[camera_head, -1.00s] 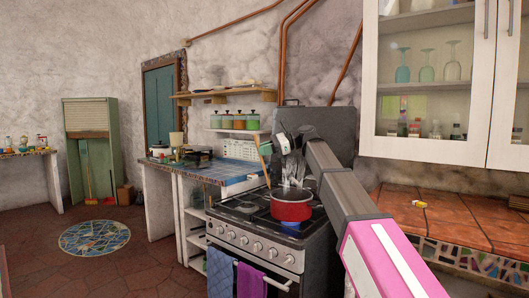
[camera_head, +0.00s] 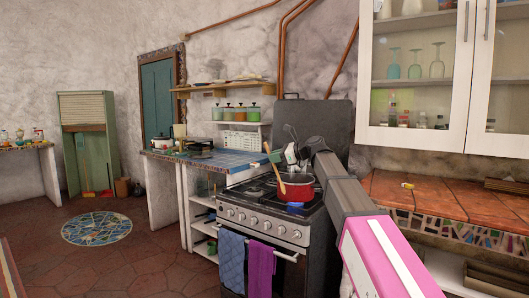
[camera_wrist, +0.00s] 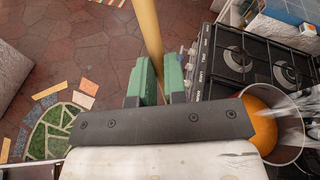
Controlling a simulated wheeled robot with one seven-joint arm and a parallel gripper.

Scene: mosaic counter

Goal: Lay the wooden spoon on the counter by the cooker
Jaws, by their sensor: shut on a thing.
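My gripper (camera_head: 285,154) is shut on the wooden spoon (camera_head: 274,166), high above the front of the cooker (camera_head: 263,213). In the wrist view the green fingers (camera_wrist: 158,80) grip the pale handle (camera_wrist: 147,28), which runs up out of the frame over the floor. In the head view the spoon is tilted, its lower end in front of the red pot (camera_head: 297,187). Blue-tiled counter (camera_head: 237,163) adjoins the cooker on the left, orange-tiled counter (camera_head: 440,197) on the right.
A small yellow-white item (camera_head: 407,185) lies on the orange counter. Towels (camera_head: 231,262) hang on the oven front.

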